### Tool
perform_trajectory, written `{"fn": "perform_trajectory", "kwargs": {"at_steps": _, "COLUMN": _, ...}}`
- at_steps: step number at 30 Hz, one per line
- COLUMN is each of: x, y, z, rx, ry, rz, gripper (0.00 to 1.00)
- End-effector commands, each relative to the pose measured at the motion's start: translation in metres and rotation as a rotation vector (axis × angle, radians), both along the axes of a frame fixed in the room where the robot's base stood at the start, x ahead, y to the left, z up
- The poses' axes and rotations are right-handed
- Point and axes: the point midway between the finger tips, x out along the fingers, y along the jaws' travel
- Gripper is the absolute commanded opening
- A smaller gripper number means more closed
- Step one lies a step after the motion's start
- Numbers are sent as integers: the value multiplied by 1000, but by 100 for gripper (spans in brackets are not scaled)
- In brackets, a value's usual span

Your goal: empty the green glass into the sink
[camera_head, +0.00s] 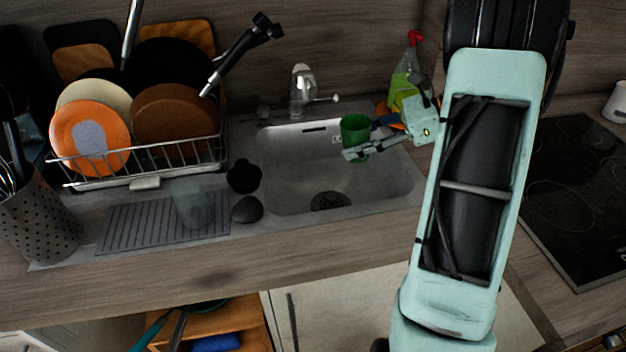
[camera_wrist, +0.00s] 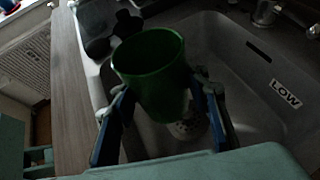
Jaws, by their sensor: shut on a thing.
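The green glass (camera_head: 355,131) is over the right back part of the sink (camera_head: 292,198) in the head view. My gripper (camera_head: 366,148) is shut on it, coming from the right. In the wrist view the green glass (camera_wrist: 152,72) sits between the two fingers of my gripper (camera_wrist: 160,100). It looks close to upright, with its open rim up and slightly tilted. Its inside looks dark, and I cannot tell what it holds. The sink's drain (camera_head: 330,201) shows below and to the left of the glass in the head view.
The faucet (camera_head: 302,88) stands behind the sink. A clear glass (camera_head: 193,207) and dark round items (camera_head: 245,177) are to the left. A dish rack (camera_head: 145,160) stands further left. A green spray bottle (camera_head: 405,77) is behind my gripper. The stove (camera_head: 575,190) is at right.

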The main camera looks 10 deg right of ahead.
Motion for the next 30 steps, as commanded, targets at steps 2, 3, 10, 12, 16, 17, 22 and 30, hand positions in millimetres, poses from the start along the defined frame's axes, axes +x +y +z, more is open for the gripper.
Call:
{"fn": "perform_trajectory", "kwargs": {"at_steps": 2, "x": -2, "y": -11, "z": -7, "rx": 74, "ry": -11, "rz": -4, "gripper": 10}}
{"fn": "perform_trajectory", "kwargs": {"at_steps": 3, "x": -3, "y": -15, "z": -7, "rx": 108, "ry": -19, "rz": -4, "gripper": 10}}
{"fn": "perform_trajectory", "kwargs": {"at_steps": 10, "x": -3, "y": -14, "z": -3, "rx": 122, "ry": -26, "rz": 1, "gripper": 10}}
{"fn": "perform_trajectory", "kwargs": {"at_steps": 12, "x": -3, "y": -17, "z": -1, "rx": 121, "ry": -26, "rz": 0, "gripper": 10}}
{"fn": "perform_trajectory", "kwargs": {"at_steps": 16, "x": -5, "y": -28, "z": 10, "rx": 120, "ry": -26, "rz": 0, "gripper": 10}}
{"fn": "perform_trajectory", "kwargs": {"at_steps": 17, "x": -6, "y": -31, "z": 12, "rx": 119, "ry": -26, "rz": -1, "gripper": 10}}
{"fn": "perform_trajectory", "kwargs": {"at_steps": 22, "x": -10, "y": -48, "z": 23, "rx": 120, "ry": -25, "rz": 0, "gripper": 10}}
{"fn": "perform_trajectory", "kwargs": {"at_steps": 30, "x": -14, "y": -70, "z": 37, "rx": 120, "ry": -25, "rz": 1, "gripper": 10}}
